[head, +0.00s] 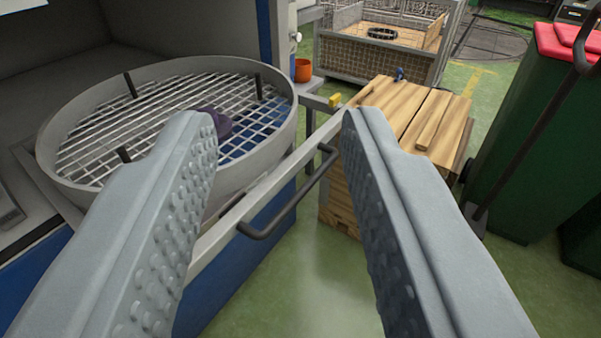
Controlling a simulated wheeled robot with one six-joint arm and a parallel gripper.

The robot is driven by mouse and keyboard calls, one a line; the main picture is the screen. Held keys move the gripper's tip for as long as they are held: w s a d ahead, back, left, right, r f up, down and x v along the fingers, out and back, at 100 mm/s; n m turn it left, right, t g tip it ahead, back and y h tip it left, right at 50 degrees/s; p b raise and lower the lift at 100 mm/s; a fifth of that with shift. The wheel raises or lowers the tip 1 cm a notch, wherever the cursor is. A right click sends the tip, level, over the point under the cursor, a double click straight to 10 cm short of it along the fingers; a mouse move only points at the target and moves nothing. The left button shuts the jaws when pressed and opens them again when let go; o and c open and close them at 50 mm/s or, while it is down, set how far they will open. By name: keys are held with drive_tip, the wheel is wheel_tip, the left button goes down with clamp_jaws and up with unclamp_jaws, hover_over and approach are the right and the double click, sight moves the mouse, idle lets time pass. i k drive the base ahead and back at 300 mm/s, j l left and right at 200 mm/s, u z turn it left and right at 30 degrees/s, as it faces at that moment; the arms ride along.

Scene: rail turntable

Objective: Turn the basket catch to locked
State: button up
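The round grey basket (165,68) with a white wire mesh floor sits at the left, in front of the blue-sided cabinet. Several short black posts stand inside its rim, and a dark purple piece (211,122) lies on the mesh, partly behind my left finger. A small yellow piece (335,100) sits at the far end of a grey rail beyond the basket. I cannot tell which part is the basket catch or how it is set. My gripper (278,113) is open, with nothing between its fingers, pointing past the basket's right side.
A black bar handle (290,202) is on the grey front rail (262,190) between my fingers. A wooden stack (392,108) with a small blue item stands beyond. An orange cup (303,70), a mesh crate (375,72) and a green bin (530,140) are farther off. Green floor is clear below.

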sight(333, 100)
drive_tip(key=i+l, duration=0.25)
drive_tip(key=i, duration=0.15)
drive_tip(key=i+l, duration=0.25)
drive_tip(key=i, duration=0.15)
